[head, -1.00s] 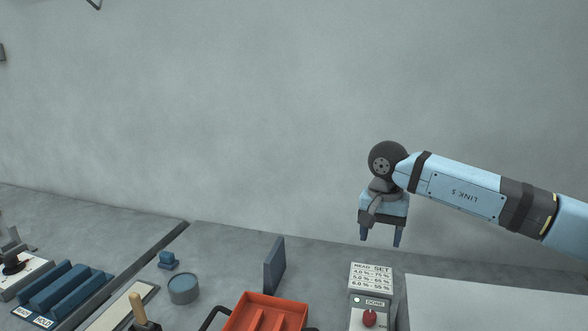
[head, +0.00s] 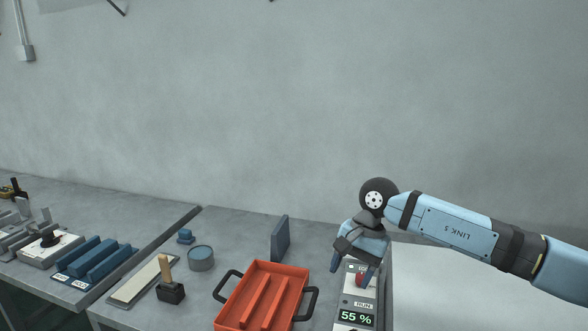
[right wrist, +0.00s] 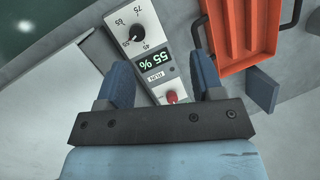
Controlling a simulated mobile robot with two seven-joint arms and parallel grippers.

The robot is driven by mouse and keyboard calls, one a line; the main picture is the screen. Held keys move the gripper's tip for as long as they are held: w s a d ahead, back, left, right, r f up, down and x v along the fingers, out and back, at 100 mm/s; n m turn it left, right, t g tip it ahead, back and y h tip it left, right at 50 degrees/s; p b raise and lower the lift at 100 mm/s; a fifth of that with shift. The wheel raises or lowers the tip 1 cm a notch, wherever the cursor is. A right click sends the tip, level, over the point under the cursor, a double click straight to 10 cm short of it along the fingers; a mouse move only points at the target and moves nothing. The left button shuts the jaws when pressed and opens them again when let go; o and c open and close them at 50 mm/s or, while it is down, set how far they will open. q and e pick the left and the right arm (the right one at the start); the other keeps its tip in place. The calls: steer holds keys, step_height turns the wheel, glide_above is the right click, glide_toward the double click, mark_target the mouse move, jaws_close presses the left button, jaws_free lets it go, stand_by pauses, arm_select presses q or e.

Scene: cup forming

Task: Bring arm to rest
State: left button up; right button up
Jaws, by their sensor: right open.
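My right gripper (head: 357,268) is over the upper part of a narrow control panel in the head view. I cannot tell whether the fingers touch the panel. The display (head: 356,317) reads 55 %, with a RUN label above it. A black dial (right wrist: 136,32) with a numbered scale also shows in the right wrist view. My left gripper is out of view.
An orange tray (head: 236,313) with black handles lies left of the panel. A pale surface (head: 440,290) lies to the right.

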steer(key=s+a+f+m+g+y+b, duration=0.1)
steer(key=s+a+f+m+y+b, duration=0.15)
steer(key=s+a+m+y, duration=0.45)
steer(key=s+a+f+m+g+y+b, duration=0.1)
steer(key=s+a+f+m+g+y, duration=0.2)
steer(key=s+a+y, duration=0.5)
steer(key=d+f+n+t+h+b, duration=0.2)
steer(key=d+f+n+t+h, duration=0.3)
steer(key=n+t, duration=0.9)
steer(key=d+f+n+t+h+b, duration=0.2)
steer(key=d+f+n+t, duration=0.55)
steer(key=n, duration=1.15)
steer(key=s+d+f+m+g+h, duration=0.2)
steer(key=s+d+f+m+h, duration=0.2)
steer(key=s+f+m, duration=0.35)
steer(key=s+d+f+m+g+h, duration=0.3)
steer(key=s+d+f+m+h, duration=0.15)
steer(key=s+f+m, duration=0.35)
arm_select(q)
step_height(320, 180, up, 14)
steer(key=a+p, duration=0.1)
steer(key=p, duration=2.3)
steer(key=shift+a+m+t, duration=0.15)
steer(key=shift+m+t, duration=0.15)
arm_select(e)
step_height(320, 180, up, 16)
steer(key=d+n, duration=0.1)
steer(key=d, duration=0.1)
steer(key=shift+f, duration=0.25)
